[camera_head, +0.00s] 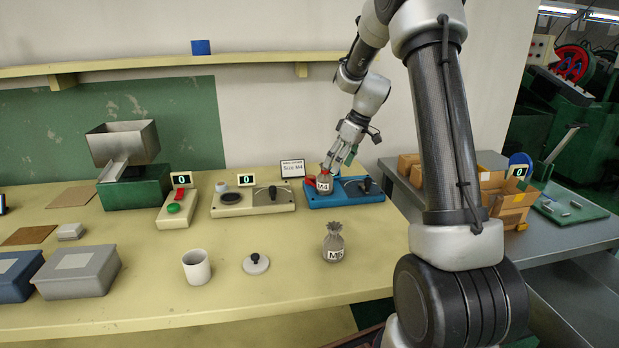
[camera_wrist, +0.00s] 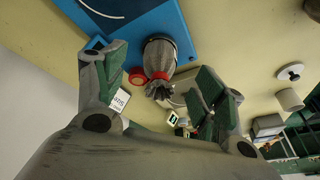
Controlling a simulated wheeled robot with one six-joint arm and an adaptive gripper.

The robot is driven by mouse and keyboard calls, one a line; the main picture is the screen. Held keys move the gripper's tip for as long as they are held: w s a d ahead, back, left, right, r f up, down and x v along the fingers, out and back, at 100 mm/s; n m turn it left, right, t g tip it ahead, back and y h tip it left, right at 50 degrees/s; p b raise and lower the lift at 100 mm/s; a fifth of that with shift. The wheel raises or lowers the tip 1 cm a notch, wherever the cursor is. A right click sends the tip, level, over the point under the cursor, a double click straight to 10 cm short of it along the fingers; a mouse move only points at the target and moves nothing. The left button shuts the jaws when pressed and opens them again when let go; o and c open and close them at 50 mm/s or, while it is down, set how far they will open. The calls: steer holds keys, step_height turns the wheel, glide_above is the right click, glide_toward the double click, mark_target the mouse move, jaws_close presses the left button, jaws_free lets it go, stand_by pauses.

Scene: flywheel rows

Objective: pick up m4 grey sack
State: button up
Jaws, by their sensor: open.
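The M4 grey sack (camera_head: 324,184), with a red tie at its neck, stands on the left part of the blue device (camera_head: 362,197) at the back of the bench. In the wrist view the sack (camera_wrist: 160,52) shows from above, its gathered top pointing toward the camera. My gripper (camera_head: 339,160) is just above and beside the sack's top. In the wrist view the two fingers of my gripper (camera_wrist: 163,72) are spread on either side of the sack, with gaps visible, and hold nothing. The sack's label is partly readable in the head view.
A second grey sack (camera_head: 333,246) with a different label stands nearer the bench front. A white cup (camera_head: 197,267) and a round knobbed lid (camera_head: 256,264) are left of it. A beige device (camera_head: 253,201) and a Size M4 sign (camera_head: 293,168) are close by.

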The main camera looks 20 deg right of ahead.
mark_target(325, 178)
steer(key=w+a+f+n, duration=0.1)
steer(key=f, duration=0.1)
steer(key=w+a+f+n, duration=0.1)
steer(key=f, duration=0.1)
steer(key=a+f, duration=0.1)
steer(key=f, duration=0.1)
steer(key=shift+w+a+f+n, duration=0.2)
steer(key=shift+w+f+n, duration=0.05)
steer(key=shift+w+n, duration=0.15)
steer(key=c, duration=1.4)
